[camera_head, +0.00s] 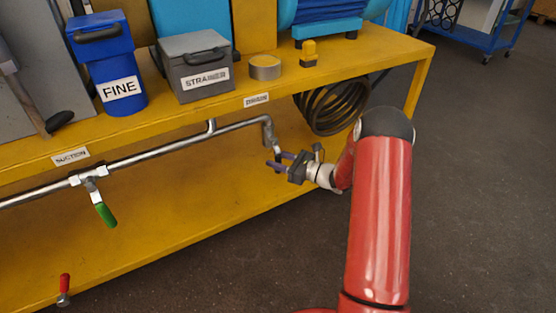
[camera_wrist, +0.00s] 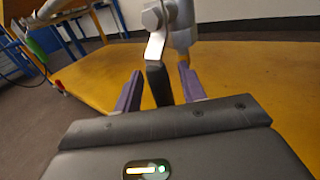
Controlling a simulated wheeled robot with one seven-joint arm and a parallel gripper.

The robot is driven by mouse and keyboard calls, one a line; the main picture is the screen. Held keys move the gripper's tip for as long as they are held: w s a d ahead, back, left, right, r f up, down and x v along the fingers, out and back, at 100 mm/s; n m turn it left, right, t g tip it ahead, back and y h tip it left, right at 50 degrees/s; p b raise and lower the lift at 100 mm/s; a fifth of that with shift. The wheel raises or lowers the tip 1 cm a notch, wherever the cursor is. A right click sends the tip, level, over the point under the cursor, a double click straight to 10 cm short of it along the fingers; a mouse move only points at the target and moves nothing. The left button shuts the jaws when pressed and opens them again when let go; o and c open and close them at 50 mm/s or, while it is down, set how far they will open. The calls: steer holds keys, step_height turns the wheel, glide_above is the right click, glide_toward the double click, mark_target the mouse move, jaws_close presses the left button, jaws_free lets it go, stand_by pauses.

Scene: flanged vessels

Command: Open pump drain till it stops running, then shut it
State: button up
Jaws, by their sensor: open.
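The drain valve at the pipe's right end (camera_head: 268,128) hangs under the shelf edge, below a small label too blurred to read surely. In the wrist view its metal lever (camera_wrist: 155,48) hangs down from a bolt and ends in a dark grip (camera_wrist: 158,86). My gripper (camera_head: 274,159) is open at this valve. In the wrist view its purple fingers (camera_wrist: 160,80) stand on either side of the dark grip, with gaps visible. The valve's outlet pipe (camera_wrist: 180,20) is just right of the lever; its lower end is partly hidden by the right finger. I see no clear liquid stream.
A green-handled valve (camera_head: 105,214) hangs under the SUCTION label (camera_head: 71,157). A red handle (camera_head: 64,289) stands on the lower yellow deck (camera_head: 190,215). The FINE container (camera_head: 119,90), STRAINER box (camera_head: 196,78) and a coiled hose (camera_head: 333,108) are nearby.

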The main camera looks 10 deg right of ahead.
steer(key=shift+a, duration=0.1)
jaws_close()
stand_by(0.5)
steer(key=s+a+r+m+t+h+p, duration=0.1)
steer(key=m+t+p, duration=0.4)
steer(key=m, duration=0.7)
steer(key=a+r+m+t+h+p, duration=0.4)
steer(key=m+t, duration=0.3)
steer(key=m, duration=0.5)
steer(key=shift+s+a+r+m+t+h+p, duration=0.35)
steer(key=shift+r+h, duration=0.2)
steer(key=shift+h, duration=0.25)
steer(key=shift+m, duration=0.25)
